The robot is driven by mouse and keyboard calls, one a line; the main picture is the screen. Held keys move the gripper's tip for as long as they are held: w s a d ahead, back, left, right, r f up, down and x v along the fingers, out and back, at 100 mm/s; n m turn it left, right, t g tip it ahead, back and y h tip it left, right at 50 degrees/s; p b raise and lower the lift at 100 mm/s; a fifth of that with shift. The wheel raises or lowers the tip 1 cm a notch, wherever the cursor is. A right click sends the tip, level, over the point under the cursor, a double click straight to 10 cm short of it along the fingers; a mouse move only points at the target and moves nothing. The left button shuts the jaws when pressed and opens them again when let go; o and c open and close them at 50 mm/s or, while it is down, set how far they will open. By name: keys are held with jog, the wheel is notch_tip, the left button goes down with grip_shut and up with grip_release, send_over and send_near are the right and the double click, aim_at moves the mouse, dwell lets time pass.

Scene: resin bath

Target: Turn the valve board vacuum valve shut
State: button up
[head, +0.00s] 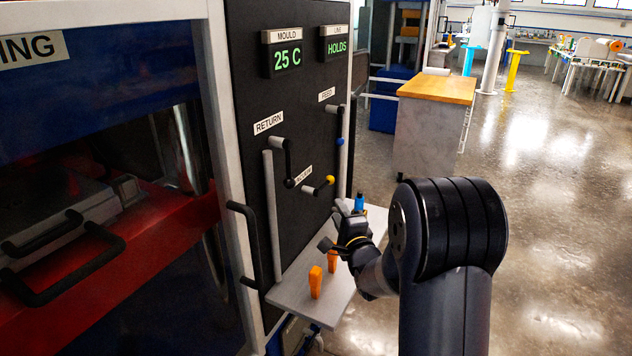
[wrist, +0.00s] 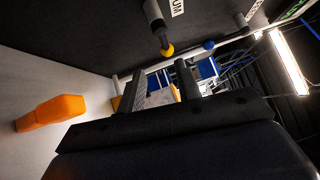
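The vacuum valve (head: 319,186) is on the black valve board (head: 262,90), under a partly hidden label. Its lever has a yellow tip and points to the right, roughly level, in the head view. In the wrist view the vacuum lever (wrist: 157,27) hangs from the top, with its yellow tip just beyond my fingers. My gripper (head: 333,226) is below the lever in the head view, above the small shelf. In the wrist view my gripper (wrist: 163,84) has its two fingers apart, with nothing between them. It does not appear to touch the lever.
The return valve (head: 285,160) is left of the vacuum valve, and the blue-tipped feed valve (head: 340,130) is to the right. The grey shelf (head: 290,288) below carries orange pieces (head: 315,282) and a blue-topped item (head: 359,202).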

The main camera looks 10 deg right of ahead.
aim_at(324, 184)
jog(key=shift+m+t+y, duration=0.3)
jog(key=shift+t, duration=0.1)
jog(key=w, duration=0.4)
jog(key=w+a+r, duration=0.1)
jog(key=w, duration=0.2)
jog(key=w+a+p, duration=0.1)
jog(key=w, duration=0.3)
jog(key=shift+w+r, duration=0.35)
jog(key=shift+r, duration=0.05)
grip_shut()
jog(key=shift+d, duration=0.1)
